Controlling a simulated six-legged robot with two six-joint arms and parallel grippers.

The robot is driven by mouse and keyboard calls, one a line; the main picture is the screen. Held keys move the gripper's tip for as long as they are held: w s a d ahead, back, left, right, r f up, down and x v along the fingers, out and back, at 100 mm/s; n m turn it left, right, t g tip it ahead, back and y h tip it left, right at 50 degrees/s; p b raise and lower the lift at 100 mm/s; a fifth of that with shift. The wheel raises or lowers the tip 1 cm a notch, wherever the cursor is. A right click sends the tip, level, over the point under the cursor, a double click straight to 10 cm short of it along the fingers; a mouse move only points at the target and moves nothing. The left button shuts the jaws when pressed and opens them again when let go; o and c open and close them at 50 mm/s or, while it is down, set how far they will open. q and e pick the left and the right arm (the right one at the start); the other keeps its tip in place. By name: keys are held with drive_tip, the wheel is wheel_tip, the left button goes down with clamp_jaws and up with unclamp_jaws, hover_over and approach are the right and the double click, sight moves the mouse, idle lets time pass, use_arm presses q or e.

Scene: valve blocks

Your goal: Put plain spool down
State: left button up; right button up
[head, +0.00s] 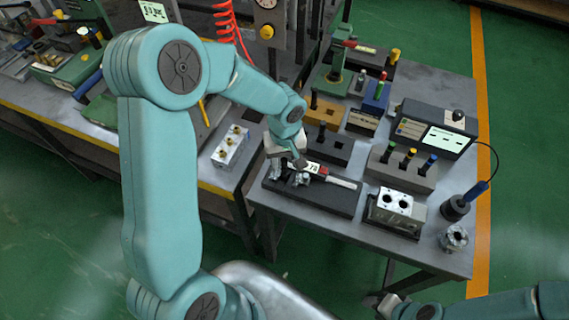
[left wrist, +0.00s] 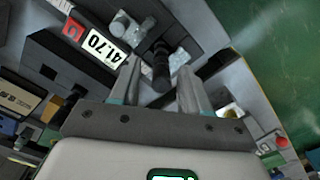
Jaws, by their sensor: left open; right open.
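My left gripper (head: 296,163) is open and low over the dark gauge base (head: 325,197) on the right-hand table. In the left wrist view its two fingers (left wrist: 158,88) are spread, with a dark cylindrical piece (left wrist: 161,65), probably the plain spool, between and beyond their tips. I cannot tell whether a finger touches it. Shiny metal supports (left wrist: 135,28) stand beside it, near a caliper display reading 41.70 (left wrist: 104,38). The display (head: 313,168) also shows in the head view, where my gripper hides the spool. My right gripper (head: 384,304) is open and empty near the bottom edge.
A metal valve block with two bores (head: 397,205) stands right of the base. Behind it are a rack of coloured-handled plugs (head: 403,168) and a grey display box (head: 437,130). A metal fitting (head: 454,238) and a dark holder with a blue-handled tool (head: 457,207) stand near the right edge.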

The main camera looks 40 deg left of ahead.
use_arm(q)
wheel_tip(320, 180, up, 9)
drive_tip(key=shift+r, duration=0.2)
drive_tip(key=shift+s+r, duration=0.1)
drive_tip(key=shift+r, duration=0.15)
drive_tip(key=shift+f, duration=0.1)
drive_tip(key=shift+s, duration=0.1)
